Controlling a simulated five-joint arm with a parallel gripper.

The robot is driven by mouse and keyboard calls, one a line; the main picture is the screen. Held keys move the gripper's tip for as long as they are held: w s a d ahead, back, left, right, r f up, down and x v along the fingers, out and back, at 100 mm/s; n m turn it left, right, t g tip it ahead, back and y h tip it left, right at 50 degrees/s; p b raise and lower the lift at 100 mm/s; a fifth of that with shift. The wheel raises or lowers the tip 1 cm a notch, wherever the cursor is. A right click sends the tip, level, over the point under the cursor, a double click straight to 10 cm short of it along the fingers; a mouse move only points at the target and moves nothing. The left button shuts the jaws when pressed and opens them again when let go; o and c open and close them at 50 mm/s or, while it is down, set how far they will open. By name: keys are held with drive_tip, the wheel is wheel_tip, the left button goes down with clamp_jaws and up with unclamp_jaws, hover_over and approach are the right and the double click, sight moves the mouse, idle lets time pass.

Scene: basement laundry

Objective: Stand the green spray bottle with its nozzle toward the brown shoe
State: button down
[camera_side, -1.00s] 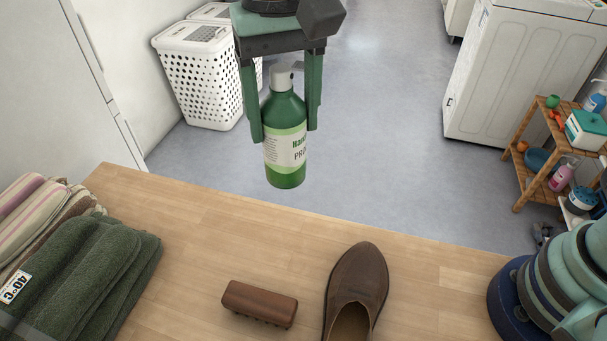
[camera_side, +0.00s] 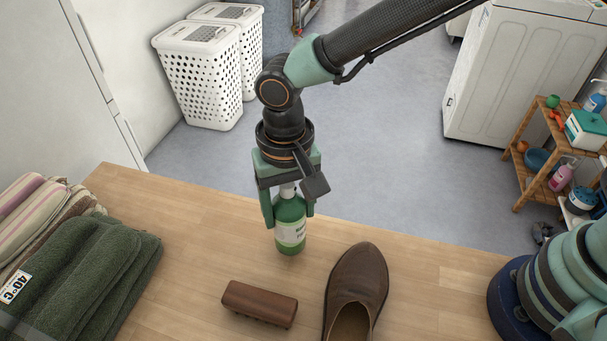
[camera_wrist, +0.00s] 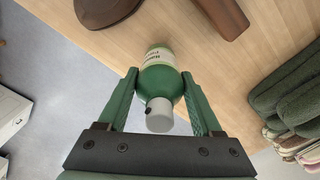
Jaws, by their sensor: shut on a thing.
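The green spray bottle (camera_side: 290,231) is upright between the fingers of my gripper (camera_side: 289,216), which is shut on its body. In the side view its base appears over the table's far part; I cannot tell if it touches the wood. In the wrist view the bottle (camera_wrist: 160,80) shows its white cap, with a small dark nozzle spot on the cap's left side. The fingers of my gripper (camera_wrist: 159,75) lie on both sides. The brown shoe (camera_side: 358,281) lies to the right and nearer the camera; it also shows at the wrist view's top left (camera_wrist: 104,10).
A brown wooden brush (camera_side: 259,303) lies left of the shoe. Folded green towels (camera_side: 95,270) are stacked on the left of the wooden table (camera_side: 195,225). The table is clear between towels and bottle. Laundry baskets (camera_side: 200,80) stand on the floor behind.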

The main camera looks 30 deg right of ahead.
drive_tip(key=shift+f, duration=1.1)
drive_tip(key=shift+f, duration=0.15)
drive_tip(key=shift+c, duration=0.2)
unclamp_jaws()
wheel_tip(320, 180, up, 12)
drive_tip(key=shift+r, duration=0.1)
drive_tip(key=s+d+r+n+t, duration=0.1)
drive_tip(key=d+r+t, duration=0.1)
drive_tip(key=d, duration=1.3)
drive_tip(key=s+d+r+t, duration=0.1)
drive_tip(key=d+r+t, duration=0.2)
drive_tip(key=d, duration=1.2)
drive_tip(key=shift+s+d+r+n+t, duration=0.2)
drive_tip(key=shift+s+n+t, duration=0.1)
drive_tip(key=shift+s+n, duration=0.1)
